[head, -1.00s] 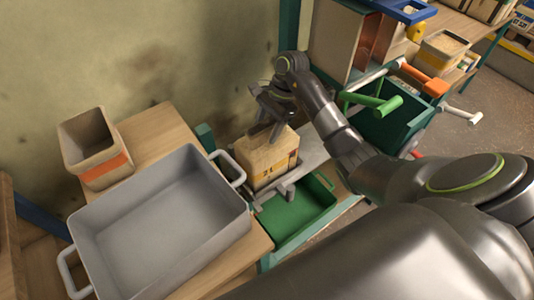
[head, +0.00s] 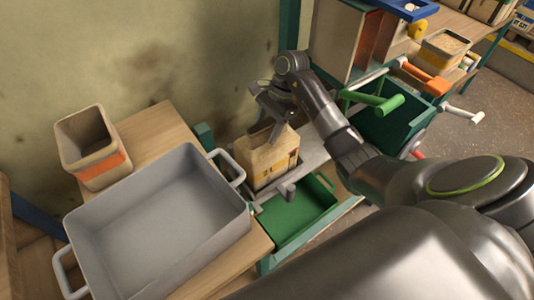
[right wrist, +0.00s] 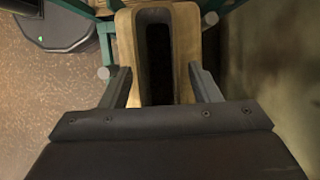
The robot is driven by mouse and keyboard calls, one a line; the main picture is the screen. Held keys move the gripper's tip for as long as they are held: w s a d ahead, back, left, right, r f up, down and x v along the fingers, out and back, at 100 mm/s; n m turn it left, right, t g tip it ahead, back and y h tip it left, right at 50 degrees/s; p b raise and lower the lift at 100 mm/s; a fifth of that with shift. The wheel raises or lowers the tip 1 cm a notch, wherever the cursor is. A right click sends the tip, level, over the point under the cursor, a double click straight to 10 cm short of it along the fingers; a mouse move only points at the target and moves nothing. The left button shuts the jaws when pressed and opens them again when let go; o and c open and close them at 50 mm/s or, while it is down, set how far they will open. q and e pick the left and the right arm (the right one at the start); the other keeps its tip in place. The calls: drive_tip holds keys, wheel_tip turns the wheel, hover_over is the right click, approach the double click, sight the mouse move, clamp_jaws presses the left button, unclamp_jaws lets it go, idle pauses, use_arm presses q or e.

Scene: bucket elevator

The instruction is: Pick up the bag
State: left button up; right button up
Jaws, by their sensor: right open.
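The tan bag (head: 260,158) with a yellow-orange printed band stands upright on a small grey platform between the table and the green trough in the head view. In the right wrist view the bag (right wrist: 184,50) is seen from above, with a long dark slot in its top. My right gripper (head: 270,124) is over the bag's top, pointing down. In the right wrist view its two open fingers (right wrist: 158,84) are on either side of the bag. Contact cannot be told. My left gripper is not in view.
A grey two-handled bin (head: 160,225) and a tan box with an orange band (head: 92,150) stand on the wooden table at left. A green tray (head: 300,215) lies below the bag. Green and orange handles (head: 376,102) stick out at right. The wall is close behind.

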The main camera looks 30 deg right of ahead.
clamp_jaws()
idle(1.1)
drive_tip(key=shift+w+r, duration=0.1)
